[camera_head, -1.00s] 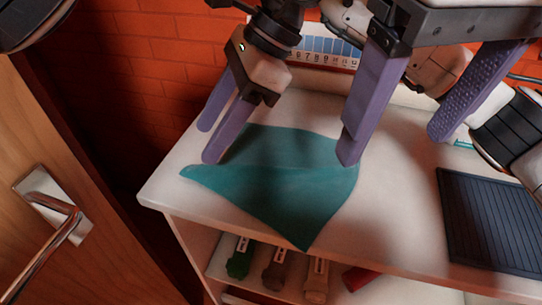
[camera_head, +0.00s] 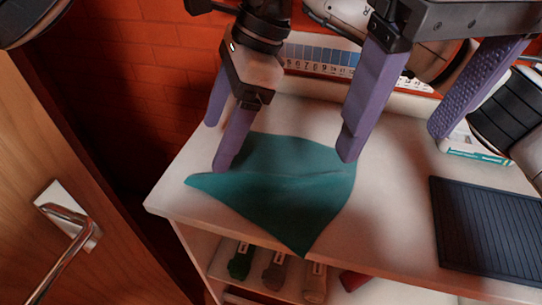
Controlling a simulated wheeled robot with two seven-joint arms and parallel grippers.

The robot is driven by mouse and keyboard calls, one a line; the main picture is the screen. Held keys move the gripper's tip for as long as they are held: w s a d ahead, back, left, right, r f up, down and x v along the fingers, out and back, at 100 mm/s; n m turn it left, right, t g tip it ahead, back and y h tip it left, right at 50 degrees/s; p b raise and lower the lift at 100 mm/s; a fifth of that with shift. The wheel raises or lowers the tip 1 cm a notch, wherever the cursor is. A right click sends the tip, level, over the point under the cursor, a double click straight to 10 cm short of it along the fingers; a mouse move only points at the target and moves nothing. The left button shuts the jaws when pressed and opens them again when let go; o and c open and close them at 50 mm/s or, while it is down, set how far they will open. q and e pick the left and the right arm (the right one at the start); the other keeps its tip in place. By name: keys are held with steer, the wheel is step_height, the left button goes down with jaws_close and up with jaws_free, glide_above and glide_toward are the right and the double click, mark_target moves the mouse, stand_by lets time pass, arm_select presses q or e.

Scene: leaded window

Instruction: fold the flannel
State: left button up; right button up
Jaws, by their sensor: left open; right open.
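The flannel is a teal cloth (camera_head: 285,200) lying on the white top of a shelf unit. It lies mostly flat, with one corner to the left, one hanging near the front edge, and a faint crease across its middle. Neither holds any cloth.
A dark ribbed panel (camera_head: 490,230) lies at the right. A white and teal box (camera_head: 475,150) is behind it. A numbered blue chart (camera_head: 325,52) stands at the back. Bottles (camera_head: 241,262) lie on the shelf below. A wooden door with a metal handle (camera_head: 68,222) is at the left.

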steer(key=r+h+p, duration=0.1)
steer(key=p, duration=0.1)
steer(key=d+r+h+p, duration=0.1)
steer(key=r+p, duration=0.1)
steer(key=shift+w+d+r+t+h, duration=0.1)
steer(key=shift+w+r+t+h, duration=0.05)
steer(key=shift+r+t+h, duration=0.15)
